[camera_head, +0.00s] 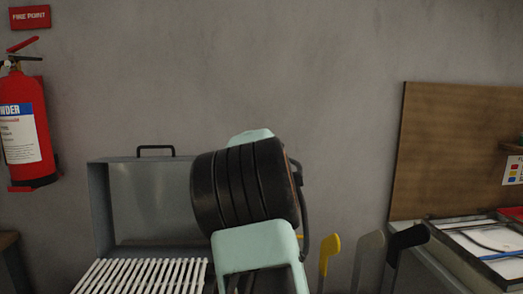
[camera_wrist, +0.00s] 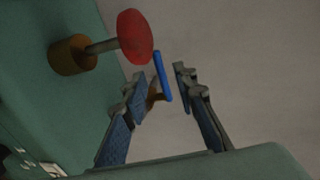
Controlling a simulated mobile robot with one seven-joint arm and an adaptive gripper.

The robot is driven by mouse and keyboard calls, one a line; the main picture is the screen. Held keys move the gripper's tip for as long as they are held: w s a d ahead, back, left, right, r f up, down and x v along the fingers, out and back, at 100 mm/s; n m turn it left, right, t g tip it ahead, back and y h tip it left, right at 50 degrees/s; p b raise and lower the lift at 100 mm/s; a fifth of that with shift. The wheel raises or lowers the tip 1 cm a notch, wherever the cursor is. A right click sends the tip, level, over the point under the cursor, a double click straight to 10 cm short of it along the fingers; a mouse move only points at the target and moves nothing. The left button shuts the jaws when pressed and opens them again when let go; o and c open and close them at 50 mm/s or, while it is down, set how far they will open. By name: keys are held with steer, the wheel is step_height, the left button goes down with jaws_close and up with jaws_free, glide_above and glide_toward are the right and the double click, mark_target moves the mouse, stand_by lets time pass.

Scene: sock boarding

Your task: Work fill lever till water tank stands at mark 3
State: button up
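In the wrist view my gripper (camera_wrist: 160,80) is open, with its two fingers apart. A narrow blue bar (camera_wrist: 162,76), which looks like the fill lever's handle, shows in the gap between the fingertips. I see space on both sides of it and cannot tell its depth relative to the tips. A small brown piece (camera_wrist: 154,97) shows beside its lower end, partly hidden by the left finger. A red round knob (camera_wrist: 135,36) on a grey stem and brass collar (camera_wrist: 72,55) stands out from a green panel (camera_wrist: 40,110). No water tank or mark 3 can be made out.
In the head view a grey metal housing (camera_head: 101,205) with a top handle stands behind white slats (camera_head: 140,276). Yellow (camera_head: 330,250), grey (camera_head: 370,258) and black (camera_head: 410,238) upright boards stand at right, near a side bench (camera_head: 455,262). A fire extinguisher (camera_head: 25,130) hangs left.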

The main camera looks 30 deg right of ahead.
steer(key=shift+v, duration=2.95)
